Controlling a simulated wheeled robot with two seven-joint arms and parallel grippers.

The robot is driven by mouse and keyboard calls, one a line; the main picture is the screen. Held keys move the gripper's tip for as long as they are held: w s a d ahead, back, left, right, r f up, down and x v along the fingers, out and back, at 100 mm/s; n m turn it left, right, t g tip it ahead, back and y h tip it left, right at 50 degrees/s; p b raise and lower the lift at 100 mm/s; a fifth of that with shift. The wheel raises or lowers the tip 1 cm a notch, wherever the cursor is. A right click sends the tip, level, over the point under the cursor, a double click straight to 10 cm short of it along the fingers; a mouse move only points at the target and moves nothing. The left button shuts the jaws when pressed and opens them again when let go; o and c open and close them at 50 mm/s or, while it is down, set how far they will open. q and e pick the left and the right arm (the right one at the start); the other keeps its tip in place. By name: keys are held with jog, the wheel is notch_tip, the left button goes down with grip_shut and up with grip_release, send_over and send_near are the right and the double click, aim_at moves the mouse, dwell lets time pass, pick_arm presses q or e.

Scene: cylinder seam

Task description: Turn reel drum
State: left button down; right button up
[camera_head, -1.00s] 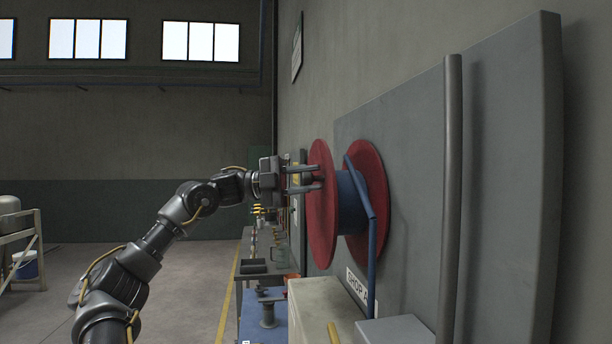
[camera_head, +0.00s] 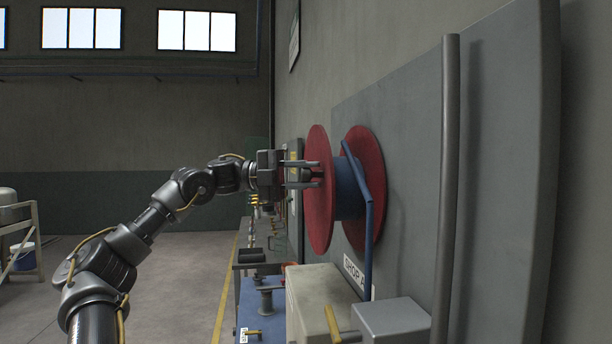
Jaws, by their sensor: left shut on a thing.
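The reel drum has two red flanges, the near one (camera_head: 319,215) and one by the wall (camera_head: 372,150), with a blue hub (camera_head: 348,190) between them. It is mounted on the grey wall panel. A blue hose (camera_head: 369,235) hangs from the hub. My left gripper (camera_head: 318,174) is at the outer face of the near flange, its fingers pointing right at it. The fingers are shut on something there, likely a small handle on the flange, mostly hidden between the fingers. My right gripper is not in view.
Below the reel stand a beige box (camera_head: 313,300) with a yellow handle and a grey box (camera_head: 390,320). A vertical grey pipe (camera_head: 449,190) runs right of the reel. A bench (camera_head: 243,292) with tools stretches along the wall. The floor at left is open.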

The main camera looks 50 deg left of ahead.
pick_arm(q)
jog(key=c, duration=1.1)
grip_release()
jog(key=shift+a, duration=0.1)
jog(key=shift+s+a+f+b, duration=0.1)
jog(key=shift+s+a+b, duration=0.1)
jog(key=shift+b, duration=0.1)
jog(key=b+v, duration=0.3)
jog(key=v, duration=0.7)
